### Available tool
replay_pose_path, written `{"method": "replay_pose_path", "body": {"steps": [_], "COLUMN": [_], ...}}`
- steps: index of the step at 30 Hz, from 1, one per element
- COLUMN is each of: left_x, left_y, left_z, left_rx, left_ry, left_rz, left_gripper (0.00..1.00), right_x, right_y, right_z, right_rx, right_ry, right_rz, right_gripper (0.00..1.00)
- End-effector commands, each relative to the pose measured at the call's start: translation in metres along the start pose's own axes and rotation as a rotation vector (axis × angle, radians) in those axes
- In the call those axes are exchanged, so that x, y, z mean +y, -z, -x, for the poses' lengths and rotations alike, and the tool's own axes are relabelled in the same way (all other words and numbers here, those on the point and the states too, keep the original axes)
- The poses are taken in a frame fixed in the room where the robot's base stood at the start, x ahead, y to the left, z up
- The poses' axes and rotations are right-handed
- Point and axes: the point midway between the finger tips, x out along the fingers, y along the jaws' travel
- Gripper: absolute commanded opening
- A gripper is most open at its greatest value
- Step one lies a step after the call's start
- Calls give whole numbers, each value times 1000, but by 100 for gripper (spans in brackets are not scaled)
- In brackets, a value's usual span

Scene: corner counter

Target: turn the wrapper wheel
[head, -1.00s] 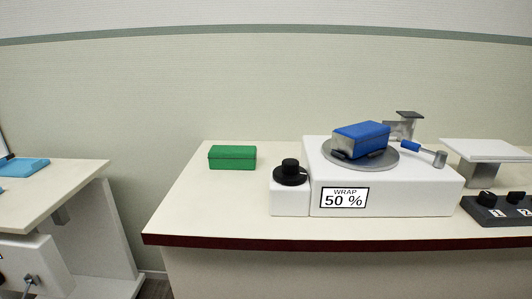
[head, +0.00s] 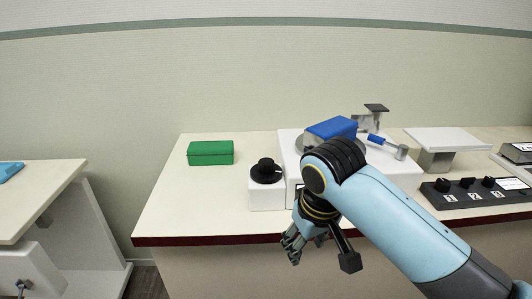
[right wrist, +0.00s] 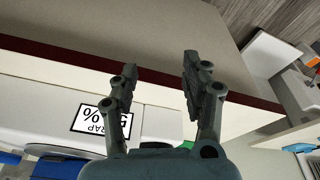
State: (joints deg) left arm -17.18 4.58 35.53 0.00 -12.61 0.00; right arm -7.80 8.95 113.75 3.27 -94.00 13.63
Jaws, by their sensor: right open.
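The white wrapper unit (head: 396,172) stands on the counter. Its grey turntable disc (head: 300,146) carries a blue box (head: 331,128) and is partly hidden by my right arm. A blue-handled crank (head: 379,139) sticks out at its right. A black round knob (head: 266,172) sits on a small white block at its left. My right gripper (head: 304,240) is open and empty, in front of the counter's front edge in the picture, touching none of these. In the right wrist view its fingers (right wrist: 157,68) are apart, with the upside-down, partly covered WRAP label (right wrist: 101,118) beyond. My left gripper is out of view.
A green box (head: 211,152) lies on the counter (head: 190,205) left of the knob, with bare counter around it. A white raised platform (head: 443,139) and a black panel of knobs (head: 478,192) stand at the right. A gap separates another table (head: 45,185).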

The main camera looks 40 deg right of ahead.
Motion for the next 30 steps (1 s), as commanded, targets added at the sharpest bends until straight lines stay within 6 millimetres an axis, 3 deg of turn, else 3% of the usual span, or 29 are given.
{"method": "replay_pose_path", "body": {"steps": [8, 12, 16, 19, 23, 30], "left_x": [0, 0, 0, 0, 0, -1], "left_y": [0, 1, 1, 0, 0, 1], "left_z": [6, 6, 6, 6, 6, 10], "left_rx": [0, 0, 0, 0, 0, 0], "left_ry": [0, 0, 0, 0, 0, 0], "left_rz": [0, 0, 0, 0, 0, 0], "left_gripper": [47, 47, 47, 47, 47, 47], "right_x": [7, 14, 21, 23, 25, 23], "right_y": [108, 180, 227, 248, 257, 250], "right_z": [20, 46, 76, 94, 103, 72], "right_rx": [-67, -130, -183, -212, -230, -235], "right_ry": [-20, -27, -28, -26, -26, -27], "right_rz": [-231, -414, -557, -624, -663, -666], "right_gripper": [47, 47, 47, 47, 47, 47]}}
